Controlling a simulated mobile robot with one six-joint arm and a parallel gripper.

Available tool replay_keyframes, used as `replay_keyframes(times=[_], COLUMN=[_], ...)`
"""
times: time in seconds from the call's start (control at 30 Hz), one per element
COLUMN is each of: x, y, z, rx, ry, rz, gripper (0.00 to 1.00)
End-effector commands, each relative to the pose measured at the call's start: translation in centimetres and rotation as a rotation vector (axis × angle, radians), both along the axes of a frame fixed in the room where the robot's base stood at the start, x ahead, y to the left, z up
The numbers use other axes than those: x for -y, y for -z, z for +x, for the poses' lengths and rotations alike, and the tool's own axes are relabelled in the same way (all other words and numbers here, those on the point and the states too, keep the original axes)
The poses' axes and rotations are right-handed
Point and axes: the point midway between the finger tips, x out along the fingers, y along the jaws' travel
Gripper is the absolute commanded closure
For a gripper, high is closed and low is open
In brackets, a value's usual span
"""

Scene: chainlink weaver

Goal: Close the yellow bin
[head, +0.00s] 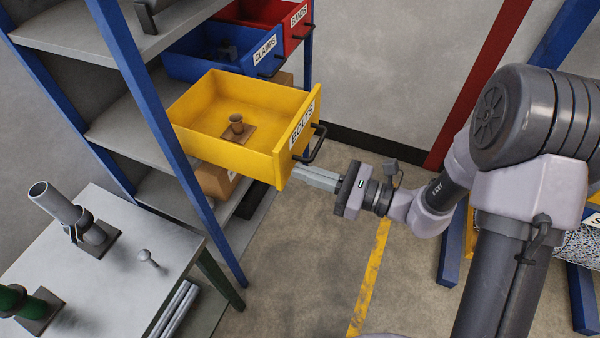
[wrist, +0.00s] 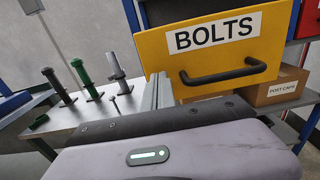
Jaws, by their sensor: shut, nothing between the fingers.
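The yellow bin (head: 225,148), labelled BOLTS, is pulled out from the shelf rack like an open drawer. A small brown piece (head: 237,124) on a flat base sits inside it. Its front carries a black handle (head: 312,145), which also shows in the wrist view (wrist: 225,74). My gripper (head: 300,176) is shut and empty. In the head view its fingers are by the lower part of the bin's front, below the handle. In the wrist view the fingers (wrist: 158,92) point toward the front's lower left. I cannot tell whether they touch it.
A blue CLAMPS bin (head: 215,60) and a red bin (head: 285,14) also stand out from the rack behind the yellow one. A cardboard box (wrist: 278,90) is below the yellow bin. A table (head: 125,255) with upright tubes stands at left. The floor (head: 290,270) in front is clear.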

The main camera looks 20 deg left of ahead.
Motion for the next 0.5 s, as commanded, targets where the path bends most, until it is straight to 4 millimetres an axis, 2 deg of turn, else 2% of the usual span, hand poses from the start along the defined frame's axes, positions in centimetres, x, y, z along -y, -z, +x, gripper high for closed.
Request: replay_keyframes(times=[0.2,0.5], x=[-1.52,-1.55], y=[-0.03,-0.07], z=[0.14,0.15], rx=[0.001,0.001], ry=[0.000,0.000], rz=[0.001,0.000], gripper=[1.00,1.00])
